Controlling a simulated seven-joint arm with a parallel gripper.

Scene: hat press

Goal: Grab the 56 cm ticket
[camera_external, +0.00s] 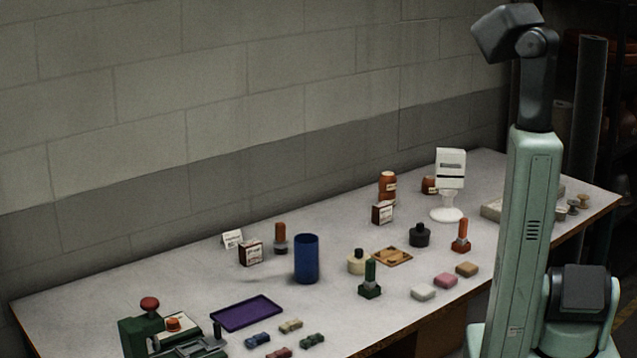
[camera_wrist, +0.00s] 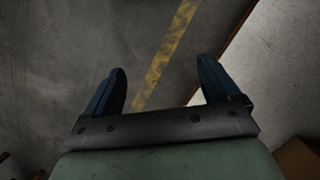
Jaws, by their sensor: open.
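No print reading 56 cm is legible, so I cannot tell which piece is the 56 cm ticket. A small white folded card (camera_external: 232,239) with dark print stands at the back left of the table. A white card-like panel (camera_external: 451,168) with a dark line sits on a white stand at the back right. My gripper (camera_wrist: 162,70) shows in the wrist view with two dark blue fingers apart and nothing between them. It is over the floor beside the table edge, away from both cards. In the external view the fingers cannot be made out.
The grey table (camera_external: 150,265) holds a blue cylinder (camera_external: 306,260), a purple tray (camera_external: 246,313), a green press (camera_external: 150,330), stamps, bottles and several small blocks. A block wall runs behind. A yellow floor line (camera_wrist: 165,55) shows below my gripper.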

